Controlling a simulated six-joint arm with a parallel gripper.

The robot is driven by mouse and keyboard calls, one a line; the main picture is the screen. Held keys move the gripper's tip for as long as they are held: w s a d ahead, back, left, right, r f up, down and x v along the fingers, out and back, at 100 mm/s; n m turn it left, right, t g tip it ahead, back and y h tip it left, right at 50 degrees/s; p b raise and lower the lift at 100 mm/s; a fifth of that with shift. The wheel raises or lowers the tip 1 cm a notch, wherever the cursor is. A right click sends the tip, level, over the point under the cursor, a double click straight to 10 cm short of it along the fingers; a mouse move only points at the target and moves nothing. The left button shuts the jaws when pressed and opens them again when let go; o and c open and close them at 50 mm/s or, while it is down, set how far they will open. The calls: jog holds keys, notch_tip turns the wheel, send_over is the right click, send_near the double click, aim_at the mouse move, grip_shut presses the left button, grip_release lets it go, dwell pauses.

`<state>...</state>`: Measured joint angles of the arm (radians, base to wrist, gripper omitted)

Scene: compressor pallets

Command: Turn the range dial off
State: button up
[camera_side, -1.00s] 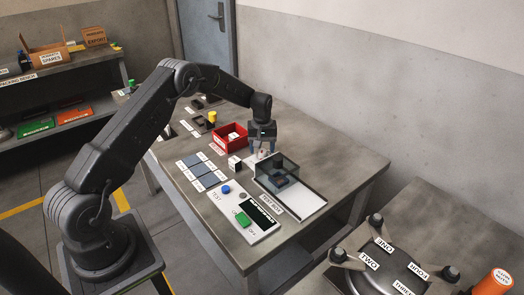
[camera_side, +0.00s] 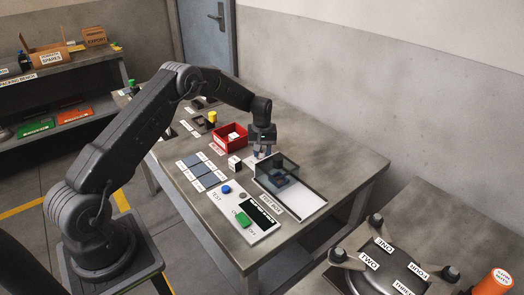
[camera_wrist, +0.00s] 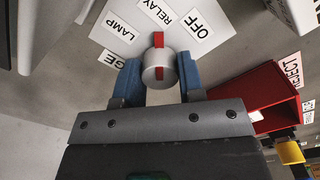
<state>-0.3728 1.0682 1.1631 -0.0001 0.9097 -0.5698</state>
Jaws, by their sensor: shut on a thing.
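The range dial (camera_wrist: 158,70) is a round grey knob with a red pointer bar, on a white plate (camera_wrist: 215,45) with LAMP, RELAY and OFF labels. In the wrist view the red bar points up the picture, toward RELAY; OFF (camera_wrist: 198,23) is to the right of it. My gripper (camera_wrist: 158,80) has its two blue fingers on either side of the knob and is shut on it. In the side view my gripper (camera_side: 262,150) is low over the bench, behind the test box, and the dial is hidden.
A red REJECT bin (camera_side: 230,137) stands just left of my gripper. The clear-walled test box (camera_side: 276,173) is close in front. A TEST panel (camera_side: 240,215) with blue and green buttons lies nearer the bench's front. The bench's right side is clear.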

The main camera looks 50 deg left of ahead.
jog(key=shift+m, duration=0.4)
jog(key=m, duration=0.3)
jog(key=shift+m, duration=2.5)
jog(key=o, duration=0.9)
jog(key=shift+r, duration=0.1)
notch_tip(320, 180, up, 14)
jog(key=shift+f, duration=0.15)
